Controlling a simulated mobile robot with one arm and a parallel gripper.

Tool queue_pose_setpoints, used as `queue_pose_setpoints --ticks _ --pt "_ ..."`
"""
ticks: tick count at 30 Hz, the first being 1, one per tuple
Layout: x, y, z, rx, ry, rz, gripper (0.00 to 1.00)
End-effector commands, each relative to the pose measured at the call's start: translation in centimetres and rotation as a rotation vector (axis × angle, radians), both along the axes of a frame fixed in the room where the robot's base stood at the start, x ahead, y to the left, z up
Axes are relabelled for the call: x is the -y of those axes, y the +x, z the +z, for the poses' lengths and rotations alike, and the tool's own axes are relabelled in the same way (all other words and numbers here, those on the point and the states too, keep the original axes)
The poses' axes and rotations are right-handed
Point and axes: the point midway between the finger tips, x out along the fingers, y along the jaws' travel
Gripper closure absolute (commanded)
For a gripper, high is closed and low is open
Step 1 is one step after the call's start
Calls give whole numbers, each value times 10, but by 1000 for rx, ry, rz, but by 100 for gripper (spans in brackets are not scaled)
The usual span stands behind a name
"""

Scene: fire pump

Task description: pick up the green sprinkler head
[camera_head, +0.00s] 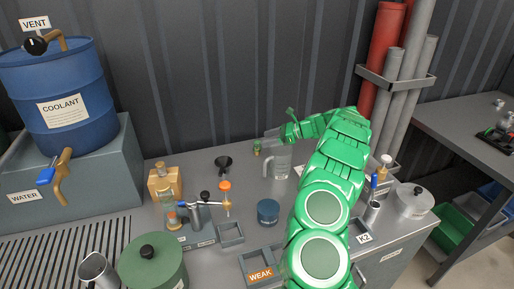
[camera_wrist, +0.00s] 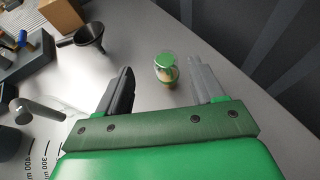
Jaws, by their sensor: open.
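The green sprinkler head (camera_head: 257,148) is a small upright piece with a green top and a brass-coloured lower part. It stands on the grey bench near the back wall. In the wrist view the sprinkler head (camera_wrist: 167,68) lies between the lines of the two fingers, near their tips, touching neither as far as I can see. My gripper (camera_head: 268,138) is open and empty, reaching left above the bench from the green arm. In the wrist view my gripper (camera_wrist: 161,78) shows a dark left finger and a lighter right finger. The exact height gap is unclear.
A black funnel (camera_head: 223,163) is left of the sprinkler head. A blue jar (camera_head: 268,211) stands nearer. Pipes (camera_head: 398,85) rise at the right.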

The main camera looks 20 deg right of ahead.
Motion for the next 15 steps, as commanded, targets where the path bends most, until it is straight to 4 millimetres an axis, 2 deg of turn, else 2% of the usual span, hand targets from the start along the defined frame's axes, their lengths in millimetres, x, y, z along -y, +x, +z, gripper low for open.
queue_pose_setpoints --ticks 1,3,15 --pt "0 0 -11 -4 1 0 33" --pt "0 0 -18 -3 1 0 33" --pt "-22 12 -31 -1 2 1 33"
